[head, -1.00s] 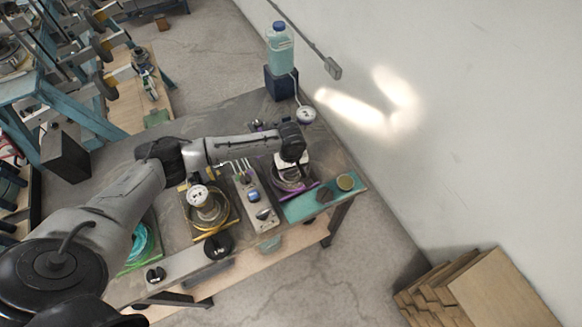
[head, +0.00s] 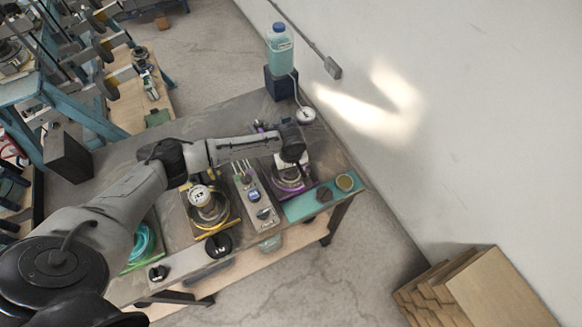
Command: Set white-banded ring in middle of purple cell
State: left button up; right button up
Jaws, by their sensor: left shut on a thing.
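The purple cell (head: 291,191) is on the workbench, just left of the teal strip, with only parts of its purple edge showing. My left arm reaches across the bench from the left, and its gripper (head: 290,163) points down over this cell. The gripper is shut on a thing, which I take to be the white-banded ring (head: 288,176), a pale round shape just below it. The wrist hides much of it, and I cannot tell whether it touches the cell floor. My right gripper is not in view.
A grey panel with knobs (head: 256,204) stands left of the purple cell. Further left are a yellow cell (head: 213,232) with a gauge and a green cell (head: 140,241). A teal strip (head: 300,208) lies to the right. A bottle (head: 280,50) stands at the back.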

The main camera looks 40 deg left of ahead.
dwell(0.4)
pick_arm(q)
jog(key=shift+p, duration=0.65)
jog(key=shift+f, duration=0.15)
dwell(0.9)
jog(key=o, duration=1.1)
jog(key=shift+w, duration=0.1)
jog(key=shift+r+p, duration=0.45)
jog(key=shift+r, duration=6.5)
